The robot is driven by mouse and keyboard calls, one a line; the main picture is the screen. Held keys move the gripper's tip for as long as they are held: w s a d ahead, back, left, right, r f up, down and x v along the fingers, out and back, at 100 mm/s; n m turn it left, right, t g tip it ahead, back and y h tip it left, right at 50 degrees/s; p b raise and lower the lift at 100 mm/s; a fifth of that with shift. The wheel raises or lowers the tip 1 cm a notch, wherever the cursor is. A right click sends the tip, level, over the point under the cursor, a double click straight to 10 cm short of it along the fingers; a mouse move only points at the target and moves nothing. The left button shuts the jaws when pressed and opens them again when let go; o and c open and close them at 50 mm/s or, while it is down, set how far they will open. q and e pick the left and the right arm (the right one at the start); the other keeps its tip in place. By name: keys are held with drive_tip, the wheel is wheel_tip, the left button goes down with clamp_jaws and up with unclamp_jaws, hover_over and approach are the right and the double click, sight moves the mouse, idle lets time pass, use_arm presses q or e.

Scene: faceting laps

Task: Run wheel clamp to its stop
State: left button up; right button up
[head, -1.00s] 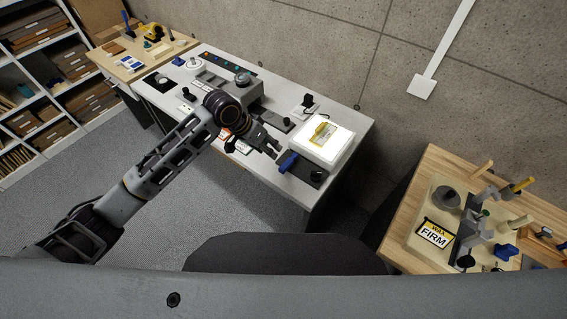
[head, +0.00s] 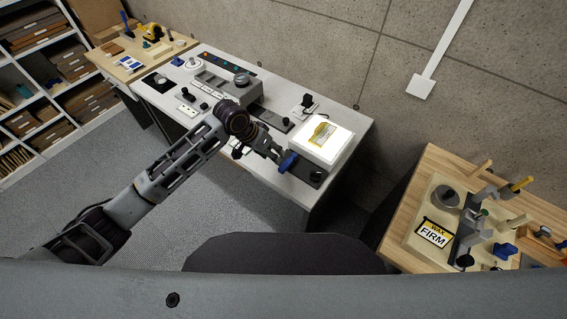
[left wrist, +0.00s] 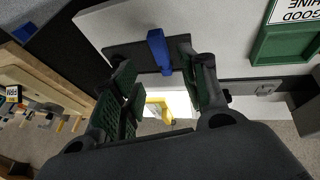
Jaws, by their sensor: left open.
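A blue lever (head: 288,162) stands on a dark base plate (head: 303,173) at the front right of the white bench, beside a white box; it looks like the clamp's handle. In the left wrist view the blue lever (left wrist: 159,52) shows upright on its dark plate (left wrist: 128,52), between the two finger lines. My left gripper (head: 279,153) is open, with its fingertips close to the lever. In the left wrist view the open fingers (left wrist: 156,68) stand on either side of it. I cannot tell whether they touch it. My right gripper is out of view.
The white box with a yellow label (head: 322,133) stands just behind the lever. A black knob (head: 317,175) is at the plate's right end. Other fixtures crowd the white bench (head: 352,128). A wooden table (head: 428,165) stands apart at the right.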

sight(284, 164)
use_arm(q)
drive_tip(key=shift+x, duration=4.95)
clamp_jaws()
